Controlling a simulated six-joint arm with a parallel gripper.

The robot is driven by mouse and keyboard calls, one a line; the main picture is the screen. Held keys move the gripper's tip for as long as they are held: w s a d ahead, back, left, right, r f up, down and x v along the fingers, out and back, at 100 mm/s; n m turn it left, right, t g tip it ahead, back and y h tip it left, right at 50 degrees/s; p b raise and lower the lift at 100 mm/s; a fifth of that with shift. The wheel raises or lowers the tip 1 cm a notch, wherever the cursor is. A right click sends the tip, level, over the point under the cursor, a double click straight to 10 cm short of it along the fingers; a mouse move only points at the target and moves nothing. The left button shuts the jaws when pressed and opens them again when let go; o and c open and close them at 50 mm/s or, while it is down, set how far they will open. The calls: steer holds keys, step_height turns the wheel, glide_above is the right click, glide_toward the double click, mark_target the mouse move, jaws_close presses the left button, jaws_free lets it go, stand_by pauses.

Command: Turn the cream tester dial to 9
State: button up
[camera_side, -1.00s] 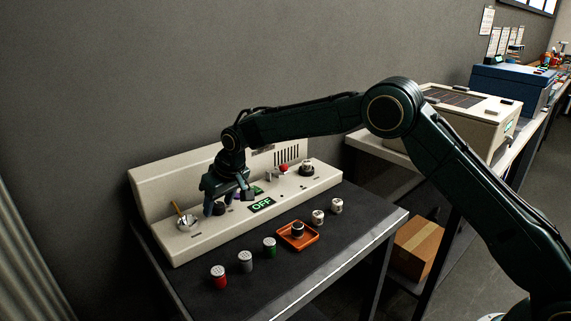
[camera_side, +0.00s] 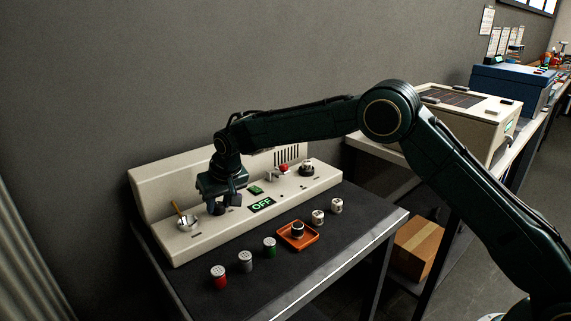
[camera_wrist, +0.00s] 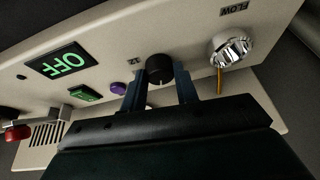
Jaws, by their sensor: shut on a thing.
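The cream tester (camera_side: 165,245) is a long cream console with a tall back, standing on a dark bench. Its black dial (camera_wrist: 160,68) has a white pointer line and sits between my two fingers in the wrist view. My gripper (camera_wrist: 159,80) is shut on this dial, one finger on each side. In the side view my gripper (camera_side: 222,205) points down at the console's left half and largely hides the dial.
A chrome FLOW knob (camera_wrist: 229,48) with a wooden stick is close beside the dial. A purple button (camera_wrist: 118,88) and a green OFF display (camera_side: 261,205) are on the other side. A red-tipped lever (camera_side: 284,168) stands farther right. Several canisters and an orange tray (camera_side: 283,238) lie in front.

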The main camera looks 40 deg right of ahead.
steer(key=m+h, duration=0.1)
steer(key=m, duration=0.3)
steer(key=shift+a+h, duration=0.2)
steer(key=shift+h, duration=0.2)
steer(key=m+h, duration=0.1)
steer(key=m, duration=0.3)
steer(key=shift+g, duration=0.4)
steer(key=shift+w+m+g+h, duration=0.1)
steer(key=shift+m+g+h, duration=0.3)
steer(key=shift+m, duration=0.6)
steer(key=shift+r, duration=0.1)
steer(key=o, duration=1)
steer(key=shift+a+r, duration=0.1)
steer(key=shift+s+a+r, duration=0.2)
steer(key=shift+r, duration=0.25)
steer(key=shift+s+a, duration=4.15)
steer(key=shift+a, duration=0.1)
